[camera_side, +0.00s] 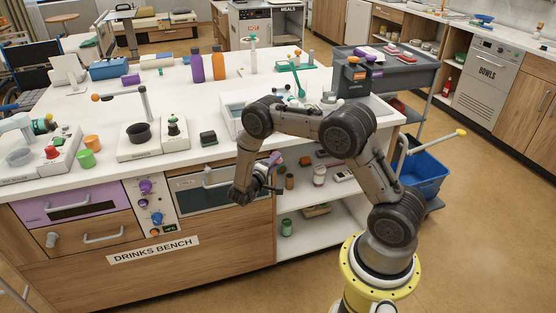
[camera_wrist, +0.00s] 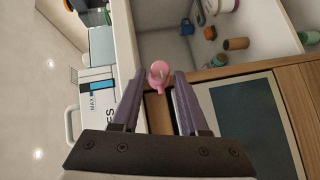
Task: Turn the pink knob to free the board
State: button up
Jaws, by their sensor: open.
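The pink knob (camera_wrist: 158,72) shows in the wrist view, centred between the tips of my gripper's two purple fingers. My gripper (camera_wrist: 159,78) is open, with a finger on either side of the knob; I cannot tell whether either touches it. A small pink part that looks like the knob (camera_side: 275,158) shows in the side view, by the bench's front edge. My gripper (camera_side: 270,181) is just below it there, in front of the bench. A brown wooden strip (camera_wrist: 158,113) shows below the knob between the fingers. I cannot tell whether it is the board.
A dark-fronted oven (camera_side: 215,190) is in the bench, left of my gripper. Open white shelves (camera_side: 322,240) with small jars are to the right. The white worktop (camera_side: 185,95) above holds bottles and other items. A blue bin (camera_side: 425,175) stands farther right.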

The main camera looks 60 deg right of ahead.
jog(key=shift+d+f, duration=0.15)
jog(key=shift+d, duration=0.65)
jog(key=shift+d+f, duration=0.15)
jog(key=shift+d, duration=0.65)
grip_shut()
